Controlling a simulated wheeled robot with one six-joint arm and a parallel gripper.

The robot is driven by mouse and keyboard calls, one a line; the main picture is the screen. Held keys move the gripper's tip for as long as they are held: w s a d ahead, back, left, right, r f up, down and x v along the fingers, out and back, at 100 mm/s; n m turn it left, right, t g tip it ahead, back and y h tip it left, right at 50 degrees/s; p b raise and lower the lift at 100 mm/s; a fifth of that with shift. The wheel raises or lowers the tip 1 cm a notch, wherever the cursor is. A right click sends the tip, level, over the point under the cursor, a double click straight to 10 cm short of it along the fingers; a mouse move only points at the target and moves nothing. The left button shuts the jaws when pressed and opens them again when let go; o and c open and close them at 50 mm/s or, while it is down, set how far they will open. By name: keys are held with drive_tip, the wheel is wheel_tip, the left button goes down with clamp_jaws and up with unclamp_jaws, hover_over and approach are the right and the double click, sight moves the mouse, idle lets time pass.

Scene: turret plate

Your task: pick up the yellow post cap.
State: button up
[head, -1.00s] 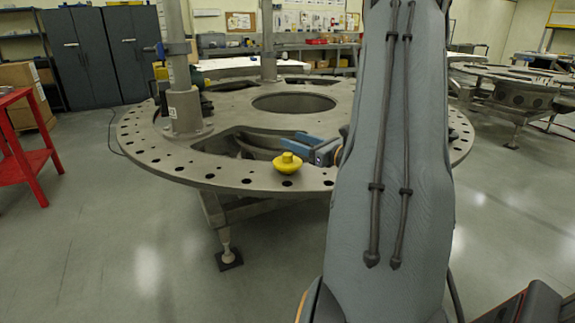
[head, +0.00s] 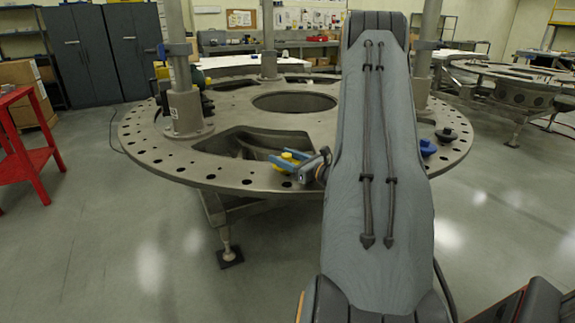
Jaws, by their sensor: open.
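The yellow post cap (head: 287,155) sits near the front rim of the round grey turret plate (head: 225,172), beside a large cutout. My gripper (head: 287,160) is low at the plate, reaching in from the right with its blue fingers apart. The cap shows between the fingers, and the near finger hides its lower part. I cannot tell whether either finger touches it.
A blue cap (head: 427,148) and a black cap (head: 446,134) sit on the plate's right side. Upright posts, such as the left post (head: 184,105), stand on the plate. A red stand (head: 22,150) is at the left.

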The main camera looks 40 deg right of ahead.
drive_tip(key=shift+w+a, duration=0.2)
drive_tip(key=shift+w, duration=0.9)
drive_tip(key=c, duration=1.2)
clamp_jaws()
drive_tip(key=shift+r, duration=0.2)
